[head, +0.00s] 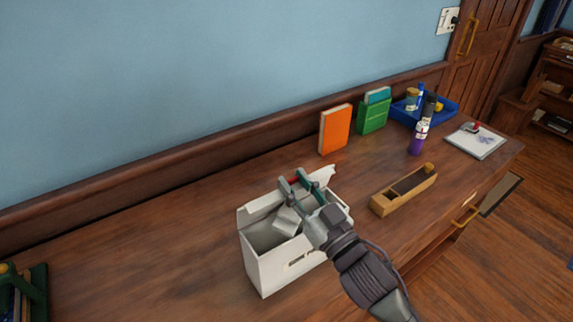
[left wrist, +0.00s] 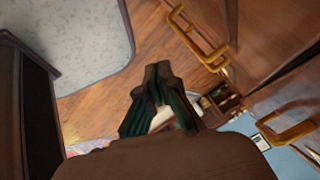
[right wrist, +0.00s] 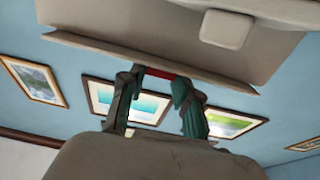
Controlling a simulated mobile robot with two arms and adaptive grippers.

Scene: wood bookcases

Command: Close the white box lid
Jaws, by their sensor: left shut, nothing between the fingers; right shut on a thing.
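The white box (head: 275,268) stands on the wooden desk with its top open; a pale flap (head: 262,206) shows along its back edge. A pale block-like piece (head: 288,221) shows inside. My right gripper (head: 294,182) is over the box's back edge, its fingers on a small red piece, which also shows in the right wrist view (right wrist: 160,73). I cannot tell whether the red piece is joined to the lid. In the right wrist view a pale panel (right wrist: 190,55) lies beyond the fingertips. My left gripper (left wrist: 158,72) is shut and empty, away from the box.
A wooden holder (head: 404,190) lies right of the box.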

